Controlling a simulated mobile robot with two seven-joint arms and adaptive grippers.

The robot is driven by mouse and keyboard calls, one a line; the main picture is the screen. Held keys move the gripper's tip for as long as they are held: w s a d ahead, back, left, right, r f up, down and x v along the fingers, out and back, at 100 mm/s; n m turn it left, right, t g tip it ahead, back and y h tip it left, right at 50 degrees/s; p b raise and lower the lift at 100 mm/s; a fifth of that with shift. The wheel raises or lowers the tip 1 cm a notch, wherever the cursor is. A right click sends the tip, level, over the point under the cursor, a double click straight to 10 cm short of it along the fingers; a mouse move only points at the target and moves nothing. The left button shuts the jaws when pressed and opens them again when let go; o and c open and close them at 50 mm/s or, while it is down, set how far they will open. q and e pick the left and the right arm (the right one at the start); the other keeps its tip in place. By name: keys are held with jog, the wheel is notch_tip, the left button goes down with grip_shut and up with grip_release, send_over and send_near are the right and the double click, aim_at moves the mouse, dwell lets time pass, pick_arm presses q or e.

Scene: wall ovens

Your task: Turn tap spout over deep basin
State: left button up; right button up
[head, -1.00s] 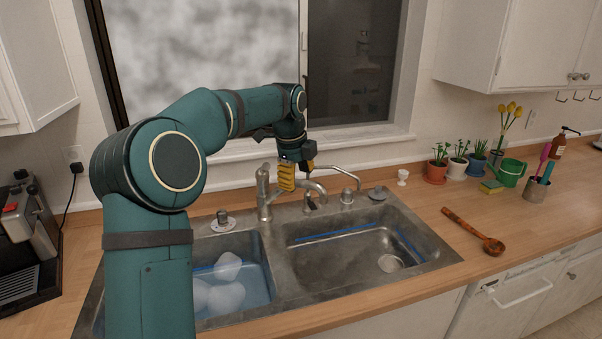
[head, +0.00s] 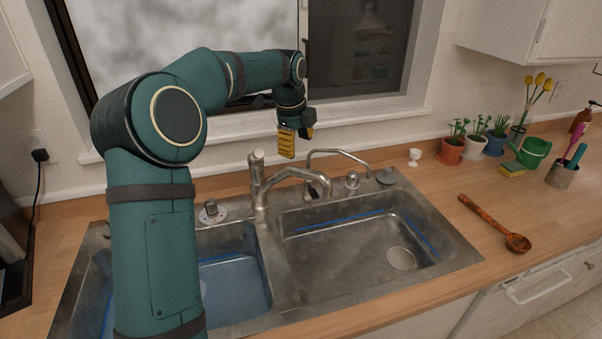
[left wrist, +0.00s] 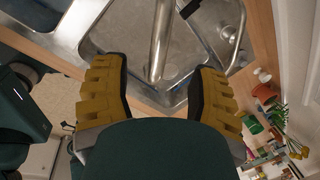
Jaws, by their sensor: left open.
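The metal tap (head: 259,185) stands at the back of the sink between two basins. Its curved spout (head: 296,174) points right, with its end over the right basin (head: 350,240). The left basin (head: 232,285) holds bluish water and is partly hidden by my left arm. I cannot tell which basin is deeper. My left gripper (head: 294,143), with yellow fingers, hangs above and apart from the spout. In the left wrist view my left gripper (left wrist: 162,92) is open, and the spout (left wrist: 160,40) shows beyond the gap between its fingers. My right gripper is not in view.
The window (head: 360,50) is behind. A wooden spoon (head: 495,222), potted plants (head: 475,140) and a green watering can (head: 533,150) are on the right counter.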

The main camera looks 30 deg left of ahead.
aim_at(300, 169)
pick_arm(q)
jog(key=f, duration=0.3)
jog(key=w+f, duration=0.1)
jog(key=f, duration=0.3)
jog(key=w+f+b, duration=0.1)
jog(key=f, duration=0.2)
jog(key=shift+w+f, duration=0.1)
jog(key=shift+f, duration=0.3)
grip_shut()
